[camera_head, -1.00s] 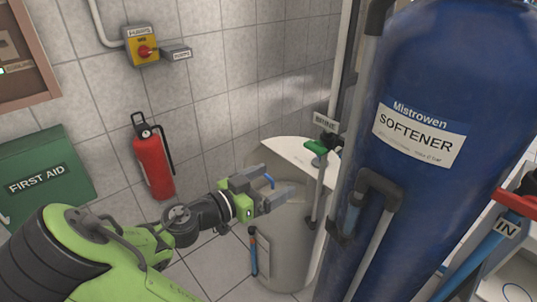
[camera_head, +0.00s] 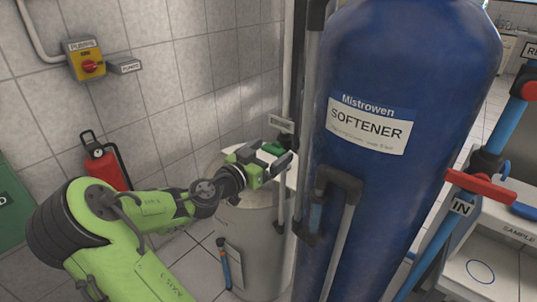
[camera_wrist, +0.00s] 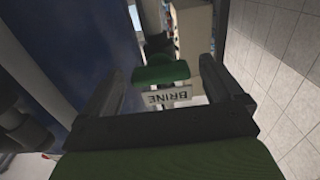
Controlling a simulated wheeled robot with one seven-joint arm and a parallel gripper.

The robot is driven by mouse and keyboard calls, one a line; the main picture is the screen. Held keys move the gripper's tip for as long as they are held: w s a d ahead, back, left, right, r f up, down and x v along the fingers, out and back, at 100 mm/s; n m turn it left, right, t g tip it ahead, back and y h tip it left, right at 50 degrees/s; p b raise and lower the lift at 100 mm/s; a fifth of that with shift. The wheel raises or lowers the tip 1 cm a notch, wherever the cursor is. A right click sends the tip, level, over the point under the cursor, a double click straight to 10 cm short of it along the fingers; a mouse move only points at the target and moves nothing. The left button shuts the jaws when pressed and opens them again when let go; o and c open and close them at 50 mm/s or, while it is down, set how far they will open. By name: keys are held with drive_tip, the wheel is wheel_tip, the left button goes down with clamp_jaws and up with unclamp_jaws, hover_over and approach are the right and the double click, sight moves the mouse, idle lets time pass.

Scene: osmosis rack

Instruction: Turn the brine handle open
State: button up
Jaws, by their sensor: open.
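The brine handle is a short green bar (camera_head: 272,149) on a grey vertical pipe (camera_head: 283,200) beside the blue softener tank (camera_head: 375,190). My gripper (camera_head: 277,158) is open at the handle and partly covers it in the head view. In the wrist view, the green handle (camera_wrist: 162,74) lies between my two spread fingers (camera_wrist: 163,66), with a visible gap on each side. The BRINE label (camera_wrist: 167,96) shows just by the handle, upside down. I cannot tell the exact depth of the fingers around the handle.
The pale brine tank (camera_head: 250,240) stands below my gripper. A dark upright pipe (camera_head: 300,110) and the softener are close on the right. A red fire extinguisher (camera_head: 105,165) and a yellow pump switch (camera_head: 87,60) are at the left wall.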

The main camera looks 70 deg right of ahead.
drive_tip(key=shift+c, duration=0.4)
drive_tip(key=c, duration=1)
drive_tip(key=shift+o, duration=0.2)
drive_tip(key=shift+n, duration=0.3)
drive_tip(key=n+p, duration=0.1)
drive_tip(key=n, duration=0.3)
drive_tip(key=n+p, duration=0.2)
drive_tip(key=n, duration=0.3)
drive_tip(key=n+p, duration=0.2)
drive_tip(key=n, duration=0.2)
drive_tip(key=shift+n, duration=0.3)
drive_tip(key=shift+n+p, duration=1.45)
drive_tip(key=shift+n, duration=0.35)
drive_tip(key=shift+f, duration=0.1)
